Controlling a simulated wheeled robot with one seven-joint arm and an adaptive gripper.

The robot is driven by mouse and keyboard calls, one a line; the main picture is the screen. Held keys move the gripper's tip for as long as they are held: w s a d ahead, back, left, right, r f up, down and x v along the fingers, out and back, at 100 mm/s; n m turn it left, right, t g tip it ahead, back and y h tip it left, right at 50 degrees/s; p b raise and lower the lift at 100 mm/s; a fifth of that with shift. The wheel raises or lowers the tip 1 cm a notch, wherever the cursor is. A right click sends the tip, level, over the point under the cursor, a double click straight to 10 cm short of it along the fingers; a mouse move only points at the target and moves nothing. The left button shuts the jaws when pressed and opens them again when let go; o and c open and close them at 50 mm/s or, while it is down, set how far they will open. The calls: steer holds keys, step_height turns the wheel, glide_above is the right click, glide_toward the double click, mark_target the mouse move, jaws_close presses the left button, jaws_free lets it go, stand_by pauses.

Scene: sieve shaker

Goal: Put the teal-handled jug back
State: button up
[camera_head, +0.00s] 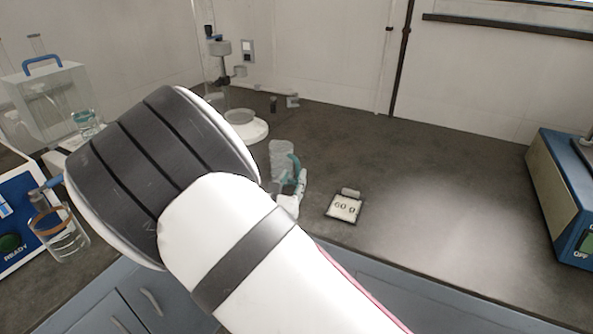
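The teal-handled jug (281,152) is a clear vessel standing upright, as far as I can see, near the middle of the worktop. Its teal handle faces right and towards me. My gripper (296,186) shows only as a small white part beside the handle, beyond my large white and black arm. My arm hides most of the gripper and the jug's lower left. I cannot tell whether the fingers are around the handle or only next to it, or whether the jug touches the worktop.
A round white-based stand (246,128) is behind. A blue machine (567,205) stands far right. At left are an orange-rimmed beaker (62,240), a READY panel (14,243) and a blue-handled clear box (45,98). The right-centre worktop is clear.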

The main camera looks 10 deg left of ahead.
steer(key=s, duration=0.7)
steer(key=d+r+m+g+h, duration=0.2)
steer(key=d+r+m+h, duration=0.2)
steer(key=d, duration=0.3)
steer(key=d+r+m+g+h, duration=0.2)
steer(key=d+r+m+h, duration=0.1)
steer(key=d+m, duration=0.3)
steer(key=s+d+r+m+g+h, duration=0.1)
steer(key=s+d+r+m+g, duration=0.2)
steer(key=s+d+m+g, duration=0.35)
steer(key=s+d+r+m+g+h, duration=0.1)
steer(key=s+d+r+m+g, duration=0.15)
steer(key=d, duration=0.75)
steer(key=s+d+r+m+g+y, duration=0.1)
steer(key=s+d+m+g+y, duration=0.2)
steer(key=s, duration=0.4)
steer(key=s+d+m+g+y, duration=0.1)
steer(key=s+d+m+g, duration=0.15)
steer(key=s+m, duration=0.3)
steer(key=s+a+r+m+t+y, duration=0.1)
steer(key=s+a+m+y, duration=0.2)
steer(key=s, duration=0.3)
steer(key=s+a+m+t+y, duration=0.1)
steer(key=s+a+m+y, duration=0.2)
steer(key=s, duration=0.3)
steer(key=shift+s+a+r+m+y, duration=0.15)
steer(key=shift+a+r+m+y, duration=0.3)
steer(key=shift+y, duration=0.45)
steer(key=shift+t, duration=0.25)
